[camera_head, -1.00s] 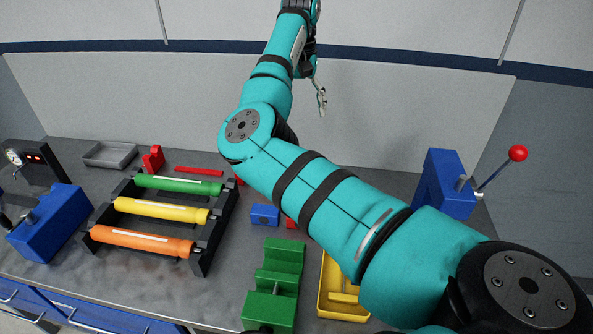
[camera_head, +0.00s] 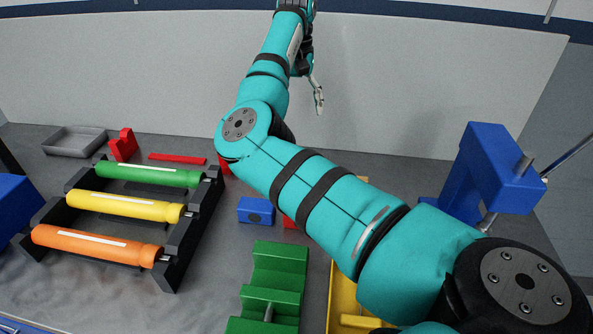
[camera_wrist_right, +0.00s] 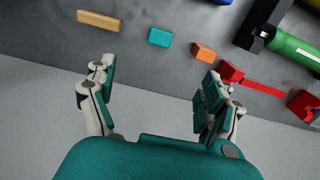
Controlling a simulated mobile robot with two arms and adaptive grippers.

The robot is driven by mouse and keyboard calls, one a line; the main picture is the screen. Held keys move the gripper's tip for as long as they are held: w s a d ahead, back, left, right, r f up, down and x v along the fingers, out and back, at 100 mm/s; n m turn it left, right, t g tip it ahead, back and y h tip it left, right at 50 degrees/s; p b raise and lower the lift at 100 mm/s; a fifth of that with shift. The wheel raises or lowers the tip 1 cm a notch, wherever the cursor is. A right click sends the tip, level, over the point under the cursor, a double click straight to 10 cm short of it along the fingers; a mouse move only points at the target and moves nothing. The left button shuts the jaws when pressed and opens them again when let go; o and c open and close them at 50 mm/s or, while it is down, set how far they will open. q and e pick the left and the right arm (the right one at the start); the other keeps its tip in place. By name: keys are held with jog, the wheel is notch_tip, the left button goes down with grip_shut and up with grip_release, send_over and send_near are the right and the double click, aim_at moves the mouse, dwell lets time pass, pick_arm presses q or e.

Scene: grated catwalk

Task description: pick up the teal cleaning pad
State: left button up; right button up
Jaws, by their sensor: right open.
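The teal cleaning pad (camera_wrist_right: 160,37) is a small rounded block lying flat on the grey bench, near its edge, in the right wrist view. In the head view it does not show; my right arm covers much of that part of the bench. My right gripper (camera_wrist_right: 157,80) is open and empty, its fingers spread wide. The pad appears beyond the fingertips, between their lines and apart from both. In the head view the right gripper (camera_head: 316,92) is small, high in front of the pale wall panel. My left gripper is not in view.
In the wrist view, a tan block (camera_wrist_right: 98,20) and an orange block (camera_wrist_right: 204,53) flank the pad, with a red block (camera_wrist_right: 231,72) farther right. In the head view, a roller rack (camera_head: 188,238), green stepped block (camera_head: 275,285) and blue press (camera_head: 490,170) stand on the bench.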

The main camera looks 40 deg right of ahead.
notch_tip(320, 180, down, 17)
jog(key=b, duration=0.3)
jog(key=shift+f, duration=0.15)
jog(key=shift+f+p, duration=0.3)
jog(key=shift+f, duration=2.45)
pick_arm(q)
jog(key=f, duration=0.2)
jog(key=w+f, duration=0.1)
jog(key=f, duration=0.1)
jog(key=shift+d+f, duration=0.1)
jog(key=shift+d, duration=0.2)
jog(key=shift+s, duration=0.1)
pick_arm(e)
jog(key=shift+c, duration=0.3)
jog(key=c, duration=1)
